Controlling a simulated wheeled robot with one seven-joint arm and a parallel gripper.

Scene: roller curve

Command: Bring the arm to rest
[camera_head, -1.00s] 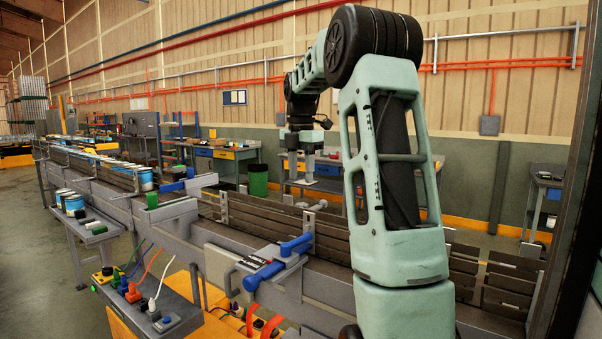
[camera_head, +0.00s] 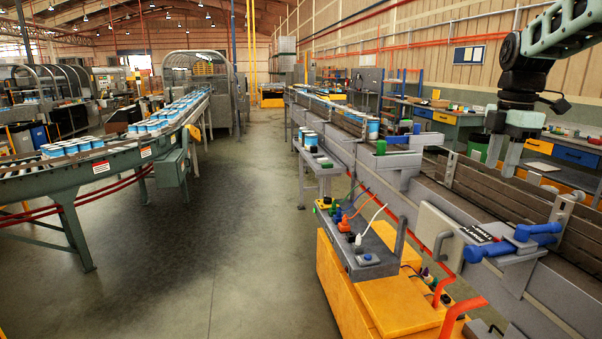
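My gripper (camera_head: 505,155) hangs pointing down at the right of the head view, over the slatted conveyor. Two grey fingers show with a gap between them and nothing visible held there. My pale green arm (camera_head: 562,30) reaches in from the upper right, and most of it is out of the picture. A green cylinder (camera_head: 478,150) stands behind the gripper and is partly hidden by it.
A conveyor with cans (camera_head: 165,118) runs along the left. The right conveyor carries a blue handle (camera_head: 505,246) near me. A yellow cart (camera_head: 352,300) with a control box (camera_head: 372,255) stands before it. Bare floor (camera_head: 225,230) lies between.

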